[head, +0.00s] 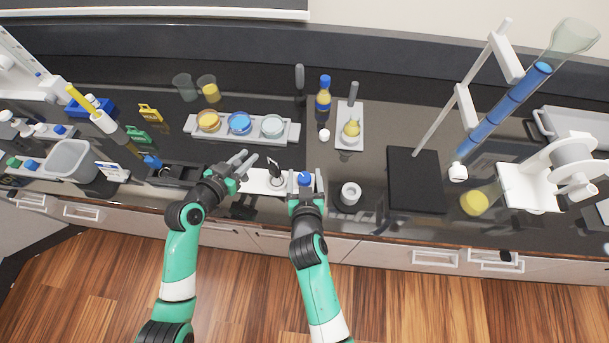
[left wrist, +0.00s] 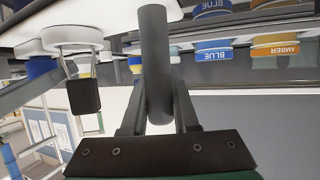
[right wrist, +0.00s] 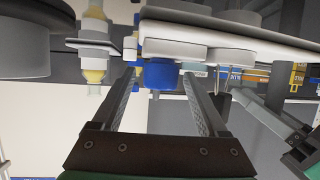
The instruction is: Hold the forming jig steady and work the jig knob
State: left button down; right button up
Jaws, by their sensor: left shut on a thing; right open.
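The forming jig (head: 258,185) is a white plate on the dark bench at front centre. Its blue jig knob (head: 304,179) sits at its right end and also shows in the right wrist view (right wrist: 160,74). My left gripper (head: 242,163) is at the jig's left end. In the left wrist view, its fingers (left wrist: 157,95) are shut on a grey upright handle (left wrist: 154,40), which meets a white surface at the top. My right gripper (head: 305,187) is open, with one finger on each side of the knob. I cannot tell whether they touch it.
A rack of coloured dishes (head: 240,126) stands behind the jig. A white ring on a dark base (head: 350,194) is to the right, before a black plate (head: 415,180) with a stand. A dark tray (head: 178,174) and a blue-tipped tool are left. The bench's front edge is close.

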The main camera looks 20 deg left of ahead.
grip_shut()
dwell(0.3)
jog(key=shift+f+n+g+y, duration=0.1)
jog(key=shift+n+g+y, duration=0.2)
jog(key=n+g+y, duration=0.1)
jog(key=n+y, duration=0.1)
jog(key=n, duration=0.1)
jog(key=shift+d+f+g+y, duration=0.1)
jog(key=shift+d+g+y, duration=0.05)
jog(key=shift+g+y, duration=0.25)
jog(key=n+g+y, duration=0.3)
jog(key=n+g, duration=0.1)
jog(key=shift+n+g, duration=0.3)
jog(key=shift+n, duration=0.1)
